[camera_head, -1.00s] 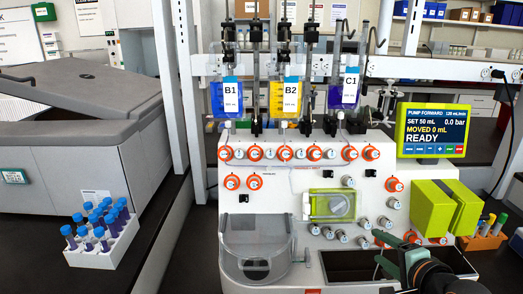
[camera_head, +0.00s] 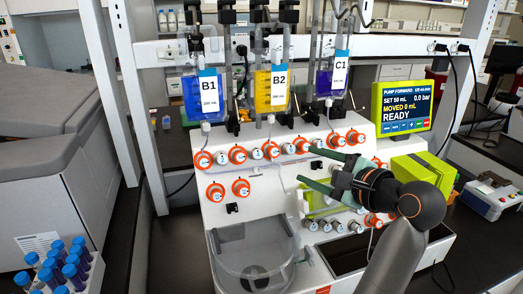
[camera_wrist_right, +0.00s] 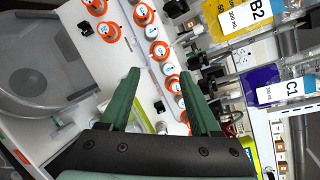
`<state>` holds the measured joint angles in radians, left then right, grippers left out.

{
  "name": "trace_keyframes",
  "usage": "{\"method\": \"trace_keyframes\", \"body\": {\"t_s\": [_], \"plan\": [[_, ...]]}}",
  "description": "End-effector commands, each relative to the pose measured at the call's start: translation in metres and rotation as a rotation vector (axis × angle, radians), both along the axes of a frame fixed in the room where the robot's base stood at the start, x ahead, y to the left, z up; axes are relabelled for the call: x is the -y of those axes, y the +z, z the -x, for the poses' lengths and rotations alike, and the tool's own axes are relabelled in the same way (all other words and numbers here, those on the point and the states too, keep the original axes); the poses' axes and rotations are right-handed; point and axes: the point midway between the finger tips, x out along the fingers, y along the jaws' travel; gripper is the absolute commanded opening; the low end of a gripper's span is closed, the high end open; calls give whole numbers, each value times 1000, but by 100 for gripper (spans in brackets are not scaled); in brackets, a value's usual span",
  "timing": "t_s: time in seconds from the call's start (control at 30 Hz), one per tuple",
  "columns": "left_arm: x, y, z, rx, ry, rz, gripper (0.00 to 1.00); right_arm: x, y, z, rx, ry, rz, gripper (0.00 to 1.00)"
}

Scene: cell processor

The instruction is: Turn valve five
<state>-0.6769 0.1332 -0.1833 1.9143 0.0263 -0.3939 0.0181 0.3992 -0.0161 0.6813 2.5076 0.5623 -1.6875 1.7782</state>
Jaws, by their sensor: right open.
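A row of valve knobs, several with orange rings (camera_head: 271,150), runs across the upper front of the white cell processor (camera_head: 270,195). Two more orange-ringed knobs (camera_head: 215,192) sit below at the left. The labels are too small to read, so I cannot tell which is valve five. My right gripper (camera_head: 306,166) comes in from the right with its green fingers open and empty, pointing left in front of the panel. In the wrist view, its fingers (camera_wrist_right: 160,72) are apart, and orange-ringed knobs (camera_wrist_right: 159,50) show beyond and between the tips. My left gripper is not in view.
Bags B1 (camera_head: 205,97), B2 (camera_head: 271,92) and C1 (camera_head: 330,80) hang above the knobs. A pump screen (camera_head: 404,105) reads READY. A clear round chamber (camera_head: 252,250) stands at the lower front. A rack of blue-capped tubes (camera_head: 60,265) is at lower left.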

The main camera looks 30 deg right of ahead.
Motion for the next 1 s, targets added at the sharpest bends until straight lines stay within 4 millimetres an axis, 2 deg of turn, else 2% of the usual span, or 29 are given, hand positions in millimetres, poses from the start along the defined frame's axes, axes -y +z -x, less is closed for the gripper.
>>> {"method": "trace_keyframes", "body": {"t_s": [0.17, 0.6, 0.8, 1.0], "plan": [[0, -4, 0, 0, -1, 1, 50, -1, -5, -16, -1, 2, -5, 63], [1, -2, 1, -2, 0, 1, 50, -5, -23, -98, -2, 2, -1, 63], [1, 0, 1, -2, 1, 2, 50, -5, -27, -117, 0, 1, 0, 63], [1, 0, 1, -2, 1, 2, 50, -5, -29, -121, 0, 0, 1, 63]]}}
